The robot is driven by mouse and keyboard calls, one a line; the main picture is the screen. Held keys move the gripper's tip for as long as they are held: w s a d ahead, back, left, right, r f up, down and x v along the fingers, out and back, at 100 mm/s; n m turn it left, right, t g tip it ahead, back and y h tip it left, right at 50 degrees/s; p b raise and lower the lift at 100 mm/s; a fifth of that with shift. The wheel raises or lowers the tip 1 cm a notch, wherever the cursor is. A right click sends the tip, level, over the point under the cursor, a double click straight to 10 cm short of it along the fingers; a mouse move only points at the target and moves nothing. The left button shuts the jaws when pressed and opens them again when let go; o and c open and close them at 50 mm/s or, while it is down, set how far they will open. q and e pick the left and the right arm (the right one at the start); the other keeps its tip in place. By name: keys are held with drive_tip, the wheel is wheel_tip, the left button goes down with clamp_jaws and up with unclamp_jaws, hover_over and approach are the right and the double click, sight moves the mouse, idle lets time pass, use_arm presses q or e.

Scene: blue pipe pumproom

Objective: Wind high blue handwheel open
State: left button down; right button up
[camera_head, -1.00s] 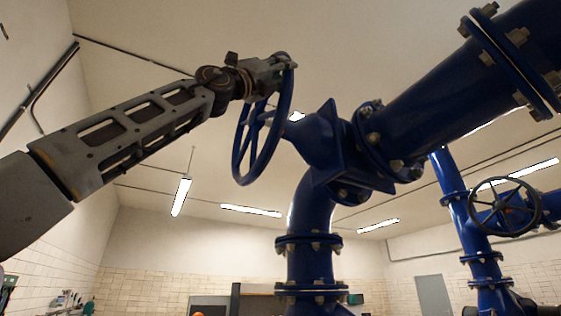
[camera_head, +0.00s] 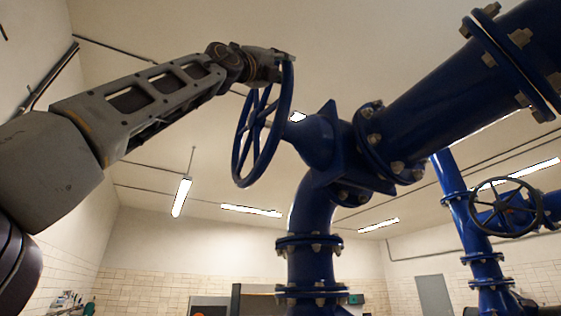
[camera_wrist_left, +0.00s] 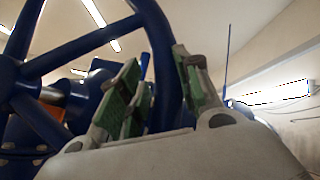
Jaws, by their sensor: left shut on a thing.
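The high blue handwheel (camera_head: 237,152) stands near upright in the middle of the head view, seen at a slant, on the blue valve (camera_head: 318,140). My left gripper (camera_head: 285,57) is at the top of its rim and shut on it. In the left wrist view the handwheel's rim (camera_wrist_left: 166,60) passes between the green-padded fingers of my left gripper (camera_wrist_left: 165,90), with spokes and hub to the left. The gripper's far fingertip is partly hidden by the rim in the head view. My right gripper is not in view.
A thick blue pipe (camera_head: 440,95) runs from the valve to the upper right, and a flanged pipe (camera_head: 310,262) goes down below it. A second, darker handwheel (camera_head: 505,208) is at the right.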

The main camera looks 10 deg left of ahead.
use_arm(q)
drive_tip(key=shift+w+r+n+y, duration=0.1)
drive_tip(key=shift+r+n+y, duration=0.2)
drive_tip(key=shift+n, duration=0.2)
drive_tip(key=c, duration=1)
unclamp_jaws()
drive_tip(key=shift+c, duration=0.2)
drive_tip(key=shift+s+a+t, duration=0.2)
drive_tip(key=shift+s+t, duration=0.1)
drive_tip(key=shift+s, duration=0.25)
drive_tip(key=shift+s+a+f, duration=0.15)
drive_tip(key=shift+f, duration=0.2)
